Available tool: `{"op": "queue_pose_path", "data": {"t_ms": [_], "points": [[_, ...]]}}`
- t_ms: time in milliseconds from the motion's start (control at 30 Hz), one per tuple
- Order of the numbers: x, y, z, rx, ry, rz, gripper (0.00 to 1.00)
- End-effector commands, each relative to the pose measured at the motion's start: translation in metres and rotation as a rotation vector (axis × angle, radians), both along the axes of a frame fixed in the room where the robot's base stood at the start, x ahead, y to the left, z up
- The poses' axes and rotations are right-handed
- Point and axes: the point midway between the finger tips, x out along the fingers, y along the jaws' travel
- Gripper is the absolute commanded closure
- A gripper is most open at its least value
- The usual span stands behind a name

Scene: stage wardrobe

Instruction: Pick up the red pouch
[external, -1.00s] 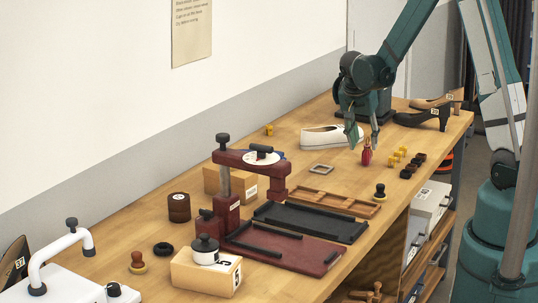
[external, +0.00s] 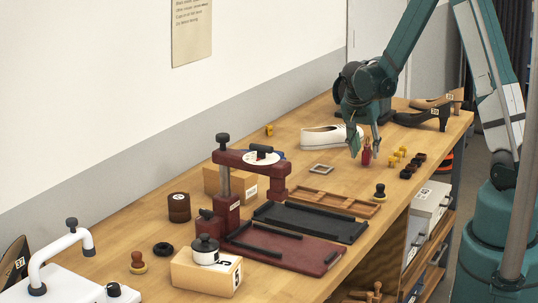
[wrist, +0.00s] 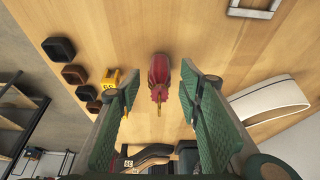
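The red pouch (external: 366,152) stands on the wooden bench near the white shoe in the external view. In the wrist view the red pouch (wrist: 160,77) is at the upper middle, with a gathered neck and a yellowish tip. My gripper (external: 364,152) is low over the bench at the pouch. In the wrist view my gripper (wrist: 158,85) is open, with its green fingers on either side of the pouch and a visible gap on each side. The fingers do not appear to touch it.
Small yellow pieces (external: 396,157) and dark square cups (external: 412,166) lie to the right. A square frame (external: 318,170) and a dark red press (external: 228,205) stand nearer the camera. Dark heeled shoes (external: 425,117) are behind.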

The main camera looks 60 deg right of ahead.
Motion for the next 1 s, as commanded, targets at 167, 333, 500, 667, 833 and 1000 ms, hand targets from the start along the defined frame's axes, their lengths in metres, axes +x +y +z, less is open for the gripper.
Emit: {"op": "queue_pose_path", "data": {"t_ms": [167,333,500,667,833,1000], "points": [[0.000,-0.007,-0.016,0.000,0.000,-0.001,0.64],[0.000,-0.009,-0.023,0.000,0.000,0.000,0.64],[0.000,-0.010,-0.024,0.000,0.000,0.000,0.64],[0.000,-0.010,-0.024,0.000,0.000,0.000,0.64],[0.000,-0.010,-0.024,0.000,0.000,0.000,0.64],[0.000,-0.010,-0.024,0.000,0.000,0.000,0.73]]}}
